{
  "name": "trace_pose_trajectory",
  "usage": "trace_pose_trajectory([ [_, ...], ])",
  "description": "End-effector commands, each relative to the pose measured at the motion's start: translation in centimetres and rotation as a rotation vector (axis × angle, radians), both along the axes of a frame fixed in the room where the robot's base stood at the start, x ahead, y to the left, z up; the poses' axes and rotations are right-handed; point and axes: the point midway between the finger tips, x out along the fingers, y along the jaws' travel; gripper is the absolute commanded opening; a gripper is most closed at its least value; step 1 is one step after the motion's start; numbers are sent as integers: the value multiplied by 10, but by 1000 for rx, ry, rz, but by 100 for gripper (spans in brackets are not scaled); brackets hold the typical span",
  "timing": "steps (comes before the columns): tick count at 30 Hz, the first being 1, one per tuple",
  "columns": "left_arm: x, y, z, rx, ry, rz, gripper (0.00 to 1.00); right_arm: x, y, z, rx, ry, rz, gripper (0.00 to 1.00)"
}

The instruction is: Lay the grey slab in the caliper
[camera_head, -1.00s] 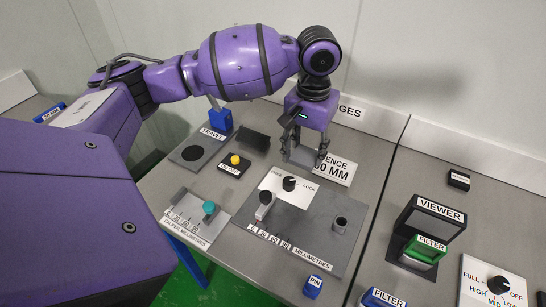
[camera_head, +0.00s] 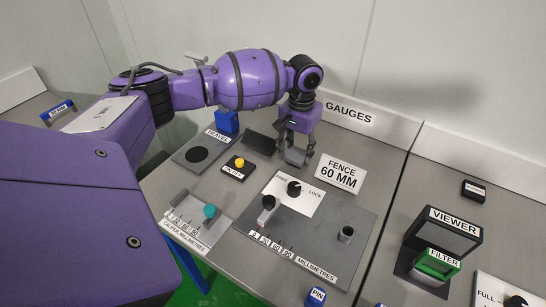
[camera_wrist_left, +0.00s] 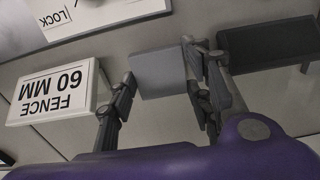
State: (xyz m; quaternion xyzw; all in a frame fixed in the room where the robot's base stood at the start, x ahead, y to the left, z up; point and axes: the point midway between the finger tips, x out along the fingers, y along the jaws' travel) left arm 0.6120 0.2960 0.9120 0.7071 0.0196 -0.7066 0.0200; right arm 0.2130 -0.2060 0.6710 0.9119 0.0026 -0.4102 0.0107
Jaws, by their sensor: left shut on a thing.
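My left gripper (camera_head: 295,152) points down over the back of the middle table. It is shut on the grey slab (camera_head: 295,157), which sits between its fingers. The left wrist view shows the pale grey slab (camera_wrist_left: 160,73) between the fingertips of my gripper (camera_wrist_left: 160,80). I cannot tell how far it is above the table. The caliper (camera_head: 187,230) is a light plate with a scale at the front left of the table. It has a teal knob (camera_head: 210,211) and a small grey upright block. My right gripper is not in view.
A white FENCE 60 MM sign (camera_head: 341,173) stands right of the gripper, and a dark block (camera_head: 261,144) stands left of it. A yellow button (camera_head: 239,162) and a large grey plate (camera_head: 340,215) with a black dial (camera_head: 294,188) lie in front.

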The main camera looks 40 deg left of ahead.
Motion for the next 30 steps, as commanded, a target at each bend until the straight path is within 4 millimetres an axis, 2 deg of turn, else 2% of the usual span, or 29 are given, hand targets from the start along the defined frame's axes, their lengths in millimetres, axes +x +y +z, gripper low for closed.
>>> trace_pose_trajectory([
  [1, -1, 0, -9, 0, 3, 0, 20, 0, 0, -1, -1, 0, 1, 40],
  [3, 0, 0, -15, 0, 1, 0, 20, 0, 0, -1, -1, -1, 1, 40],
  [15, 0, 0, -18, 0, -1, 1, 20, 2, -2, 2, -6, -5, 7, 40],
  [16, 0, 0, -18, 1, -1, 1, 50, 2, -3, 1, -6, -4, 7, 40],
  [19, 0, 0, -18, 1, 0, 1, 63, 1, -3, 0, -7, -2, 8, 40],
  [30, 0, 0, -16, 1, -1, 0, 65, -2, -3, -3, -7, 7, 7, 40],
])
